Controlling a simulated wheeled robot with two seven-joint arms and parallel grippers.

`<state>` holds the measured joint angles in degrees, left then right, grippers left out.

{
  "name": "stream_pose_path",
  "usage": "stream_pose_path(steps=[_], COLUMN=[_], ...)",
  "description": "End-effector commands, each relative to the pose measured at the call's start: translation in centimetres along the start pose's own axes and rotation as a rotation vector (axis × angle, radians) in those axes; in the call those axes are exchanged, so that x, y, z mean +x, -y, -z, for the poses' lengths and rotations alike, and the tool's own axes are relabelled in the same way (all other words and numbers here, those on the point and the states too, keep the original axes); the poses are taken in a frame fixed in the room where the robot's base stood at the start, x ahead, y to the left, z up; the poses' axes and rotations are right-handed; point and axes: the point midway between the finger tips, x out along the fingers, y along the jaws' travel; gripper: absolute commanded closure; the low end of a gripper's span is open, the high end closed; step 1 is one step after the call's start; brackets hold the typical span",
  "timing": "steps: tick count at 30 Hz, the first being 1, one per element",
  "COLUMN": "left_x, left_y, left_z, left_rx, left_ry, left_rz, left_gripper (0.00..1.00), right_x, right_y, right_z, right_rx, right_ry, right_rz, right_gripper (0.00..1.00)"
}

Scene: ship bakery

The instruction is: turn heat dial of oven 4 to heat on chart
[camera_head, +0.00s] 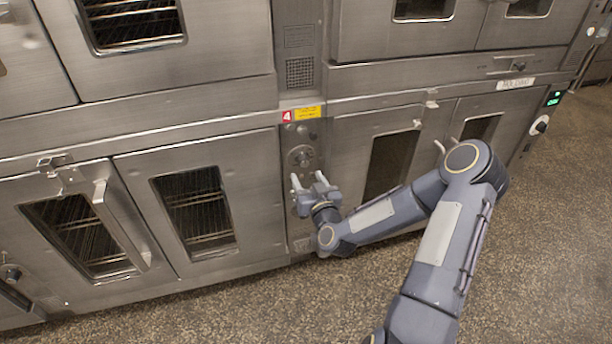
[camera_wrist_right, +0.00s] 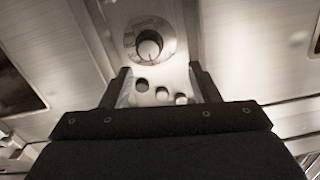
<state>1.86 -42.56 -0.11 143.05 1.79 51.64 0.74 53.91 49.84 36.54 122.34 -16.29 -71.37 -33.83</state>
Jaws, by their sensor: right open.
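The heat dial (camera_head: 301,157) of oven 4 is a round knob on a scaled plate, on the narrow steel panel below the red "4" label (camera_head: 287,116). In the right wrist view the dial (camera_wrist_right: 149,46) shows above the fingers, with a light mark on its dark-rimmed face; the scale is too small to read. My right gripper (camera_head: 308,182) is open and empty just below the dial, apart from it. In the wrist view its fingers (camera_wrist_right: 163,88) stand either side of several small round buttons or holes. My left gripper is not in view. No chart is clearly visible.
Oven doors with windows and handles (camera_head: 101,192) flank the panel on the left. A steel door (camera_head: 347,150) with a handle is close on the right, behind my right arm. A yellow label (camera_head: 307,113) is above the dial. The speckled floor (camera_head: 230,315) in front is clear.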

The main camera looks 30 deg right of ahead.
Motion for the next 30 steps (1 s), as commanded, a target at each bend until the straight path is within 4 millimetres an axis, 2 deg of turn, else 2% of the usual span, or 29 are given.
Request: stream_pose_path(steps=[1, 5, 18, 22, 30], left_x=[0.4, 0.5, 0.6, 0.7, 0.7], left_y=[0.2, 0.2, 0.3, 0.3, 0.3], left_z=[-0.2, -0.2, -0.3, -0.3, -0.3], left_rx=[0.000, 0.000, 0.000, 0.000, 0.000], left_ry=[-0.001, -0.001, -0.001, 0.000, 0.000], left_rz=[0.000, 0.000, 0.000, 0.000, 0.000], left_gripper=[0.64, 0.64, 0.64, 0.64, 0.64], right_x=[0.0, 0.7, 6.9, 7.7, 7.8], right_y=[-0.7, -1.4, -1.8, -1.8, -1.7], right_z=[-0.8, -0.8, -0.5, -0.4, -0.4], right_rx=[0.014, 0.021, 0.022, 0.021, 0.021], right_ry=[-0.018, -0.045, -0.045, -0.044, -0.043], right_rz=[-0.027, -0.057, -0.057, -0.056, -0.055], right_gripper=[0.45, 0.45, 0.45, 0.45, 0.46])
